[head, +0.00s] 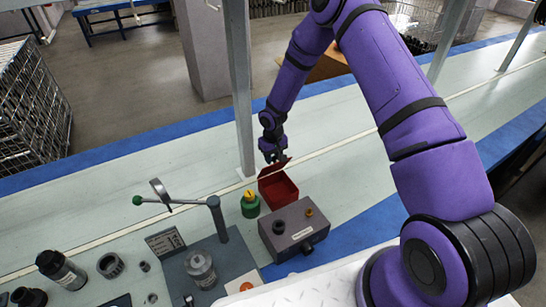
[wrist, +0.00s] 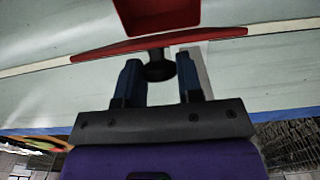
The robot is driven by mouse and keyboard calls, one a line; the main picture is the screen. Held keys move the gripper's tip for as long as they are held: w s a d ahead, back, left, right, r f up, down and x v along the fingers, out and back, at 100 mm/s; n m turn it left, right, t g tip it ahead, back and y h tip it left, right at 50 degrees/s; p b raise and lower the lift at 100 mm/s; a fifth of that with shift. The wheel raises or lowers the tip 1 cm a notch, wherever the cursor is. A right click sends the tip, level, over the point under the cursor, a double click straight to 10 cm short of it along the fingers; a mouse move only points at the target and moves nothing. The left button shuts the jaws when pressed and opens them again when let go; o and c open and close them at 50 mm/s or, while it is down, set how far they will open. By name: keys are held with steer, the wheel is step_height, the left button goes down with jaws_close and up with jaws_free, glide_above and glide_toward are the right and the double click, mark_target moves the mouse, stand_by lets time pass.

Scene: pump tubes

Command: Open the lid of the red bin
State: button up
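The red bin (head: 281,192) sits on the pale table, left of my arm, with its inside partly showing. Its red lid (head: 273,168) is raised at a tilt above the bin's far side, clear of the opening. In the wrist view the lid (wrist: 110,50) shows nearly edge-on, with the bin (wrist: 157,15) beyond it. A dark round knob (wrist: 159,68) on the lid lies between the two fingertips of my gripper (wrist: 162,75). In the head view my gripper (head: 272,152) is at the lid's upper side.
A grey box (head: 292,229) stands just in front of the bin. A green and yellow piece (head: 250,204) is to its left. A grey post (head: 240,90) rises behind. A lever press (head: 215,218) and dark cylinders (head: 62,270) occupy the left front.

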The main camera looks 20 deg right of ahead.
jaws_close()
steer(key=shift+w+a+r+g, duration=0.1)
steer(key=shift+w+g, duration=0.7)
steer(key=o, duration=0.7)
jaws_free()
step_height(320, 180, up, 11)
steer(key=w, duration=0.1)
steer(key=shift+w+a, duration=0.15)
steer(key=shift+w, duration=0.05)
